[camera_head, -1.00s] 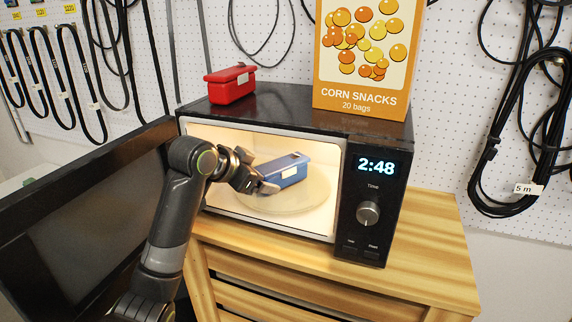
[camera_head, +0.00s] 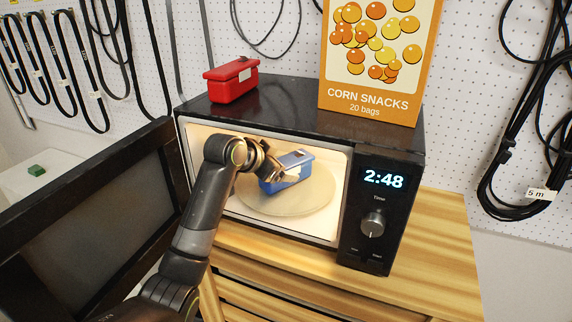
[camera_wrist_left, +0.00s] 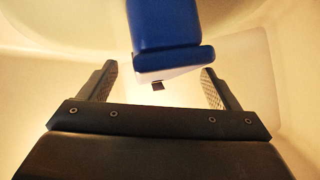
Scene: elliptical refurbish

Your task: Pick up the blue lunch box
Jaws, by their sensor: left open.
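The blue lunch box (camera_head: 291,171) sits on the round turntable (camera_head: 318,192) inside the open, lit microwave (camera_head: 385,146). My left gripper (camera_head: 272,178) reaches into the microwave at the box's left side. In the left wrist view, my left gripper (camera_wrist_left: 156,84) is open, and the near end of the blue lunch box (camera_wrist_left: 168,30) shows just beyond and between the fingertips. A pale part with a small dark tab is at that end. The fingers look apart from the box, with a gap on each side. My right gripper is not in view.
The microwave door (camera_head: 95,215) stands open at the left. A red lunch box (camera_head: 231,80) and a corn snacks carton (camera_head: 372,62) stand on top of the microwave. A small green object (camera_head: 37,170) lies on a white surface at far left. The wooden cabinet (camera_head: 440,250) is clear at right.

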